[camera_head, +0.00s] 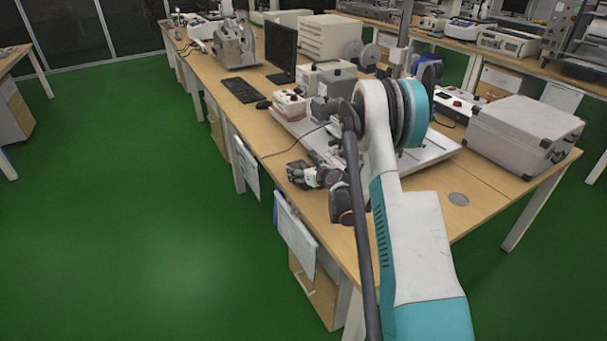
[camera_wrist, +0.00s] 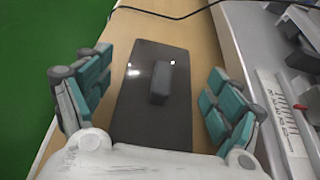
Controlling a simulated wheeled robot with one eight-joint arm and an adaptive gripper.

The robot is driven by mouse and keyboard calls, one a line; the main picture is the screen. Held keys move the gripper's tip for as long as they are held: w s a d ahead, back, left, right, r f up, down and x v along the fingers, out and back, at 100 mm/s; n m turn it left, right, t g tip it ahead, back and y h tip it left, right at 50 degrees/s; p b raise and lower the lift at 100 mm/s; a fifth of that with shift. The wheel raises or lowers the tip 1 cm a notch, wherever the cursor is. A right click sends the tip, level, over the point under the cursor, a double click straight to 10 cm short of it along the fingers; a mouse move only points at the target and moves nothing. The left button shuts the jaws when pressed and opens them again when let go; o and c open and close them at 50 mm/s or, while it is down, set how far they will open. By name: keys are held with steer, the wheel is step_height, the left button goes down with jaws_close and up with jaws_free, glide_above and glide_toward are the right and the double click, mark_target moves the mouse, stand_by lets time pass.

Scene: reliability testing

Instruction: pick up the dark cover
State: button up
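In the wrist view a dark, glossy, flat rectangular cover (camera_wrist: 135,112) lies on the wooden bench top. A small dark block (camera_wrist: 161,82), perhaps its handle, stands up near its middle. My gripper (camera_wrist: 158,97) is open, with one teal-padded finger on each side of the cover. The fingers appear apart from the block, and nothing is held. In the head view my gripper (camera_head: 316,174) is over the near left edge of the bench. The cover cannot be made out there, hidden by my gripper and arm.
The bench (camera_head: 470,205) has its left edge close to the cover, with green floor beyond. A white base plate (camera_head: 430,150) with equipment stands to the right. A black cable (camera_wrist: 165,14) crosses the bench beyond the cover. A silver case (camera_head: 522,130) stands farther right.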

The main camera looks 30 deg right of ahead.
steer(key=c, duration=1)
